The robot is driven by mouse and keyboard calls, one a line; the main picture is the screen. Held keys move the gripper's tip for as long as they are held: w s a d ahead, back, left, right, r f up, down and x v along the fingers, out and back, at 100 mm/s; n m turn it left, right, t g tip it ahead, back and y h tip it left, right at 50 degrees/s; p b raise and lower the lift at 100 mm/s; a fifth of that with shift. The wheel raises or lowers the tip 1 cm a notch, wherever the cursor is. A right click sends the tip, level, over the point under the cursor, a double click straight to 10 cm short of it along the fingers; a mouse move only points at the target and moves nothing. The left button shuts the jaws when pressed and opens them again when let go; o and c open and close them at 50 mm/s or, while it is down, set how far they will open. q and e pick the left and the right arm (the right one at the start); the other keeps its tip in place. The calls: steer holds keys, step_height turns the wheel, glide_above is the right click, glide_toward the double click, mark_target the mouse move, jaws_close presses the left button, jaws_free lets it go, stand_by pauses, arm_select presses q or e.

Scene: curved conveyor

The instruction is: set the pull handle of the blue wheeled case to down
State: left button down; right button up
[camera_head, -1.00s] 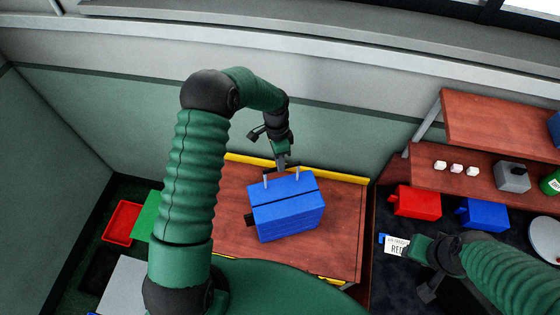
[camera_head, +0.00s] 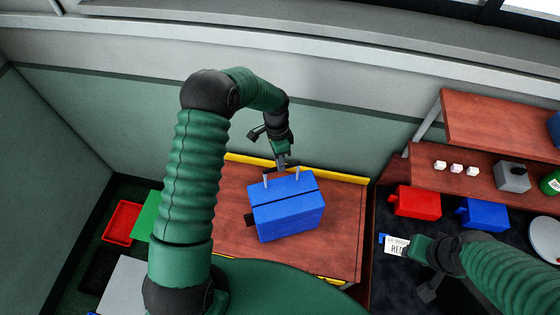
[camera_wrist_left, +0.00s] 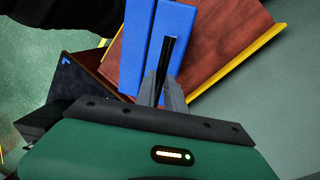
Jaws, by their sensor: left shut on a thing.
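The blue wheeled case (camera_head: 288,212) lies on the brown table; it also shows in the left wrist view (camera_wrist_left: 136,50). Its pull handle stands out from the case's far side on two thin grey rods (camera_head: 297,175), with a gap between the dark crossbar and the body. My left gripper (camera_head: 281,164) is at this crossbar. In the left wrist view the dark handle bar (camera_wrist_left: 168,55) runs between the fingertips, and the gripper is shut on it. My right gripper (camera_head: 424,262) is at the lower right, away from the case; its fingers are unclear.
The brown table (camera_head: 234,205) has a yellow edge (camera_head: 340,175) at the back. Right of it are a red bin (camera_head: 416,203), a blue bin (camera_head: 485,214) and a white label (camera_head: 396,246). Shelves (camera_head: 490,120) stand at the back right. A red tray (camera_head: 122,222) is at left.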

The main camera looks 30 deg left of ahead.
arm_select(q)
step_height(320, 180, down, 9)
steer(key=b, duration=0.7)
steer(key=shift+f, duration=0.1)
steer(key=shift+s+r, duration=0.2)
steer(key=c, duration=1.7)
jaws_free()
steer(key=shift+w, duration=0.1)
steer(key=o, duration=0.3)
steer(key=shift+w+a, duration=0.1)
steer(key=shift+w, duration=0.05)
steer(key=shift+r, duration=0.1)
step_height(320, 180, up, 16)
steer(key=w+a+b, duration=0.2)
steer(key=b, duration=0.2)
steer(key=shift+w+a+b, duration=0.15)
steer(key=shift+w+b, duration=0.1)
steer(key=shift+b, duration=0.05)
